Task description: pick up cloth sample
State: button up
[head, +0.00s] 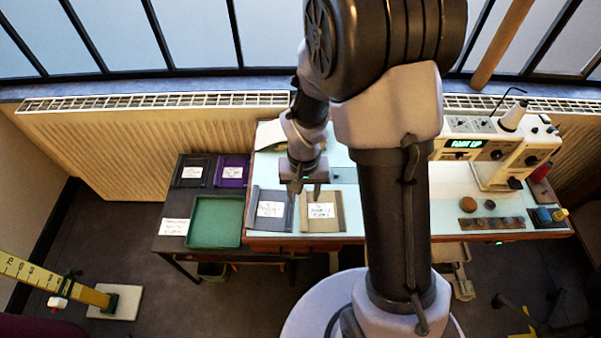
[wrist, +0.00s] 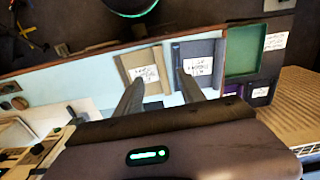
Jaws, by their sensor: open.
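Two cloth samples with white handwritten labels lie side by side on the pale blue table top: a grey-blue one (head: 262,222) and a tan one (head: 335,223). In the wrist view the tan sample (wrist: 128,76) is left and the grey-blue sample (wrist: 212,50) is right. A dark sample (head: 202,158) and a purple one (head: 244,160) lie on the dark side table. My gripper (head: 305,192) is open and empty above the far edges of the two table samples. Its fingertips also show in the wrist view (wrist: 160,75), apart from the samples. The labels are too small to read.
A green tray (head: 193,218) sits on the side table (head: 168,243), near a white label card (head: 174,227). A sewing machine (head: 500,150) stands at the right of the table, with spools and small round items before it. A radiator (head: 110,160) runs behind.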

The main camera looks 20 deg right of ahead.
jog(key=b, duration=0.3)
send_over(304, 222)
notch_tip(304, 222, down, 11)
jog(key=shift+s+a+r, duration=0.1)
jog(key=shift+s+r, duration=0.05)
jog(key=f+b, duration=0.1)
jog(key=f, duration=0.2)
jog(key=f+b, duration=0.1)
jog(key=f, duration=0.1)
jog(key=shift+w+f+b, duration=0.25)
jog(key=shift+b, duration=0.1)
jog(key=shift+r, duration=0.15)
jog(key=shift+c, duration=0.8)
grip_shut()
